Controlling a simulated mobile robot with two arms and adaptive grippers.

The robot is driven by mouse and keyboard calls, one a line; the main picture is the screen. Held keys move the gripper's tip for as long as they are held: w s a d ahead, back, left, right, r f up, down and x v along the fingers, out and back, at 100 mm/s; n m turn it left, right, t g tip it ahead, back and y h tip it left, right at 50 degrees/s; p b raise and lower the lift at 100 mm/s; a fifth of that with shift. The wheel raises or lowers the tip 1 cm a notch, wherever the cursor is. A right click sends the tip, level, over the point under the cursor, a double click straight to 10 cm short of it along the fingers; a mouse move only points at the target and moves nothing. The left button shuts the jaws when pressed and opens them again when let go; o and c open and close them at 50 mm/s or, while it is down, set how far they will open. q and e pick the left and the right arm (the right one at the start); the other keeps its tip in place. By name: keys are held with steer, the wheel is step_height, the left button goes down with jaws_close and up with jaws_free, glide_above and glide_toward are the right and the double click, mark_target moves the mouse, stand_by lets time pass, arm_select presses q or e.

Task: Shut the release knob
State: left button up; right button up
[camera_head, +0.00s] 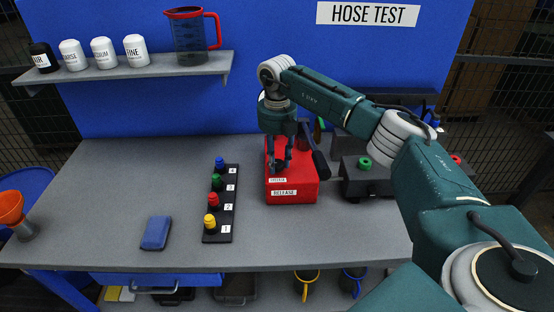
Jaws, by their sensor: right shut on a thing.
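A red box (305,191) labelled RELEASE stands on the grey workbench, right of the middle. My right gripper (279,168) points down at the left part of the box's top. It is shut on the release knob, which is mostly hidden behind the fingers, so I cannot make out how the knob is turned. A small second label lies on the box just in front of the fingertips. My left gripper is not in view.
A black strip (209,238) with several coloured knobs stands left of the box, and a blue block (156,232) lies beside it. Grey fixtures with a green knob (365,163) are at the right, partly behind my arm.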

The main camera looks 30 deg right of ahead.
mark_target(277, 163)
steer(key=shift+w+r, duration=0.1)
steer(key=o, duration=1.1)
steer(key=shift+o, duration=0.2)
step_height(277, 163, up, 12)
